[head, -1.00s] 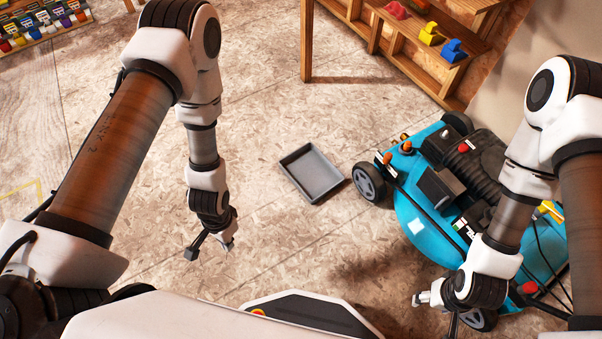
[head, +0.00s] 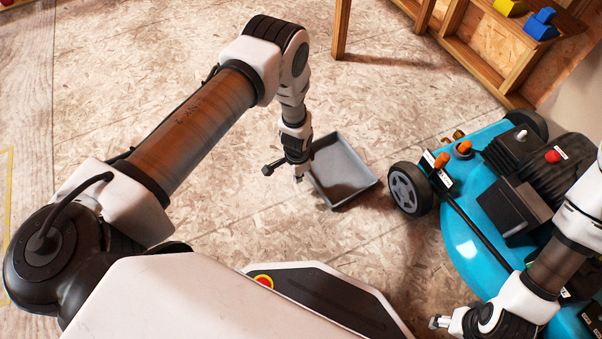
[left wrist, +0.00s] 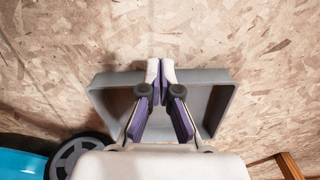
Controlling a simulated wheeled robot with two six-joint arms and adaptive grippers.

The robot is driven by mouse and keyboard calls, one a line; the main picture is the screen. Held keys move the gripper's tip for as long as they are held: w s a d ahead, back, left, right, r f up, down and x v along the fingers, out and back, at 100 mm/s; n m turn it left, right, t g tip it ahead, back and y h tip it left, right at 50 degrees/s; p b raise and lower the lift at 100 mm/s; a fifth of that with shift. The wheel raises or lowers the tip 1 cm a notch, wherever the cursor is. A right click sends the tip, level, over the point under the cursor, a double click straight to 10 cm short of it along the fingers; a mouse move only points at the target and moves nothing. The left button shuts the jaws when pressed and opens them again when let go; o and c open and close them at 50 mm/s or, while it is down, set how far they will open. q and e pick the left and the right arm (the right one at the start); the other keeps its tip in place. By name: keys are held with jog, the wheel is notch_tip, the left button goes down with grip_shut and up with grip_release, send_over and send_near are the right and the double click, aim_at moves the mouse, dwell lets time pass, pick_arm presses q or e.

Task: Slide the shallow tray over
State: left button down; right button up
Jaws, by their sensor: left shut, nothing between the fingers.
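The shallow tray (head: 346,172) is grey, rectangular and empty, and lies flat on the floor left of the mower. My left gripper (head: 299,179) is at its left side, pointing down. In the left wrist view the closed fingertips (left wrist: 160,68) reach across the tray (left wrist: 222,102) in the picture, just past one long rim. They are shut with nothing between them. I cannot tell whether they touch the tray. My right gripper (head: 440,322) is at the lower right, in front of the mower; its fingers are too small to read.
A blue lawn mower (head: 468,240) stands to the right, its wheel (head: 410,190) a short gap from the tray. A wooden shelf unit (head: 480,50) with yellow and blue blocks is at the back right. The board floor left of and behind the tray is clear.

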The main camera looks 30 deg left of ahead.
aim_at(307, 187)
pick_arm(q)
notch_tip(307, 187, down, 7)
jog(key=b, duration=0.3)
jog(key=w+d+b, duration=0.2)
jog(key=shift+w+r, duration=0.3)
jog(key=shift+w, duration=0.1)
jog(key=shift+w+d+r, duration=0.1)
jog(key=shift+w+d, duration=0.05)
jog(key=shift+d, duration=0.05)
